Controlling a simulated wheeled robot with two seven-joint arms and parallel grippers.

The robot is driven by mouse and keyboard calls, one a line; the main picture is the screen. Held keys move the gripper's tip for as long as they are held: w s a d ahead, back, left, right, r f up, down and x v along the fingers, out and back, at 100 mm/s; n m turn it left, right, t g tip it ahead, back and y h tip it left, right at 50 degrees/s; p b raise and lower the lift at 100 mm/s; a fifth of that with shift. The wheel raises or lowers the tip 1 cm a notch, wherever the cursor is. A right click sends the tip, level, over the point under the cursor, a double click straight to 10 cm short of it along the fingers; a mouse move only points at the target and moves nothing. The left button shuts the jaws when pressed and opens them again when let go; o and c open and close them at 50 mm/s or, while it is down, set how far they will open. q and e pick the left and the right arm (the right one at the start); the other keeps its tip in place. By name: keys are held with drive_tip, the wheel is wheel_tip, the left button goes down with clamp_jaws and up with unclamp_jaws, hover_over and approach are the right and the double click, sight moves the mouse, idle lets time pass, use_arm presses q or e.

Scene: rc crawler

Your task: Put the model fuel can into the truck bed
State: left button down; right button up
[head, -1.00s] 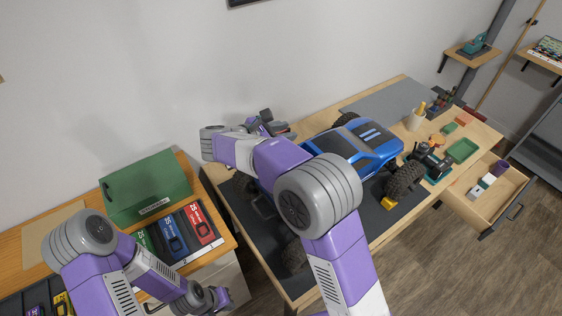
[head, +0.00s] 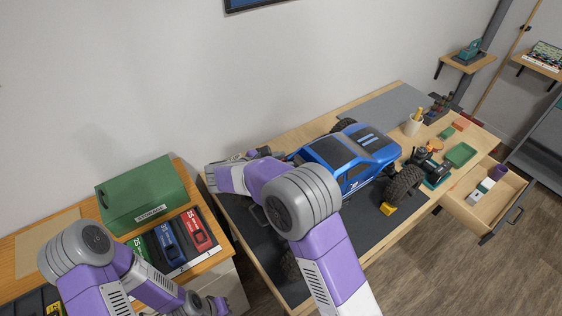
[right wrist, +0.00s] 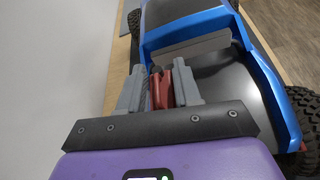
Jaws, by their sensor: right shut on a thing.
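The blue truck (head: 375,145) stands on the workbench. It also fills much of the right wrist view (right wrist: 262,75), where a dark surface inside its blue frame, apparently the bed (right wrist: 225,85), lies beside my fingers. My right gripper (right wrist: 160,82) is shut on the small red fuel can (right wrist: 162,92), close to the truck's rear. I cannot tell whether the can touches the bed. In the head view my right gripper (head: 264,152) is partly hidden by its own arm, and the can cannot be made out. My left gripper (head: 216,304) is low at the left, away from the truck; its jaws are unclear.
A green case (head: 145,195) and a row of coloured packs (head: 168,242) stand on the left bench. A wall runs behind the bench.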

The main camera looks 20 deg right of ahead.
drive_tip(key=o, duration=1)
drive_tip(key=shift+f, duration=0.1)
drive_tip(key=shift+o, duration=0.2)
drive_tip(key=shift+a+r, duration=0.1)
drive_tip(key=shift+r, duration=0.1)
drive_tip(key=v, duration=1.1)
drive_tip(key=shift+s+a+p, duration=0.15)
drive_tip(key=shift+a+p, duration=0.2)
drive_tip(key=shift+p, duration=0.1)
drive_tip(key=shift+r, duration=0.15)
